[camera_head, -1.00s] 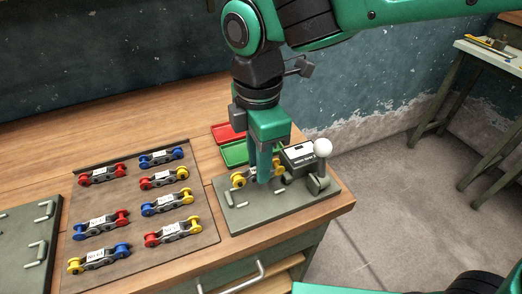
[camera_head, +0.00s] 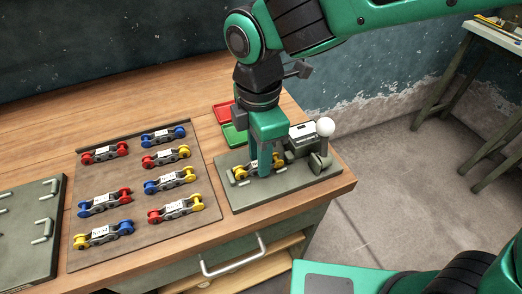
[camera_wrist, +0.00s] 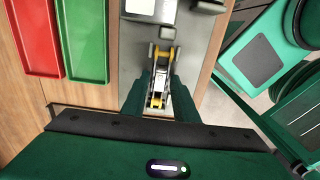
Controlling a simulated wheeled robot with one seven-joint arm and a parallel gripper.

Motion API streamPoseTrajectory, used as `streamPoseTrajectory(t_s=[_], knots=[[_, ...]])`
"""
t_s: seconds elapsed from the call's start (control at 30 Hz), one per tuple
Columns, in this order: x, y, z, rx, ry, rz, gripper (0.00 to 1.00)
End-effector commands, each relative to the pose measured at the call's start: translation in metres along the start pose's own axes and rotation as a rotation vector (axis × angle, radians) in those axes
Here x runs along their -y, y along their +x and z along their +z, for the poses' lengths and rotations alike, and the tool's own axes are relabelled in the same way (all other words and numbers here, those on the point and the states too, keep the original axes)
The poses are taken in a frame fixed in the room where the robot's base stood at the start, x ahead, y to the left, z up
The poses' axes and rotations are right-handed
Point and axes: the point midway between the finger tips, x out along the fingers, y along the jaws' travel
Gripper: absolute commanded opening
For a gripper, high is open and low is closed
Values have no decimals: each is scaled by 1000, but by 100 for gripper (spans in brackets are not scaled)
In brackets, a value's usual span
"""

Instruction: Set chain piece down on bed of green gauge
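The chain piece (camera_head: 241,173) has yellow rollers at its ends and a pale label. It lies low over the bed of the grey-green gauge (camera_head: 243,198), left of the lever block, and looks level with the plate. Whether it bears fully on the bed is hard to tell. My gripper (camera_head: 264,174) points straight down with its fingers on both sides of the piece's middle. In the wrist view the chain piece (camera_wrist: 160,68) sits between the two green fingertips, which look closed on its sides. The fingers hide part of it.
The gauge's lever has a white knob (camera_head: 325,127), close right of my gripper. A red tray (camera_head: 224,111) and a green tray (camera_head: 234,135) lie behind. A board (camera_head: 140,225) with several chain pieces is to the left; a pegged plate (camera_head: 22,240) is at far left.

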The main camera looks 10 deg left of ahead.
Motion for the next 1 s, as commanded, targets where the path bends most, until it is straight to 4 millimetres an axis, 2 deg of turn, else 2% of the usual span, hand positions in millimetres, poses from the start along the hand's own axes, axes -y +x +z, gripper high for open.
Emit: streamPoseTrajectory(t_s=[0.03,0.07,0.33,0.47,1.0], knots=[[0,0,0,0,0,0,40],[0,0,0,0,0,0,45],[0,0,0,0,1,0,45],[-1,-7,0,-1,2,3,45],[-2,-94,1,-2,3,2,45]])
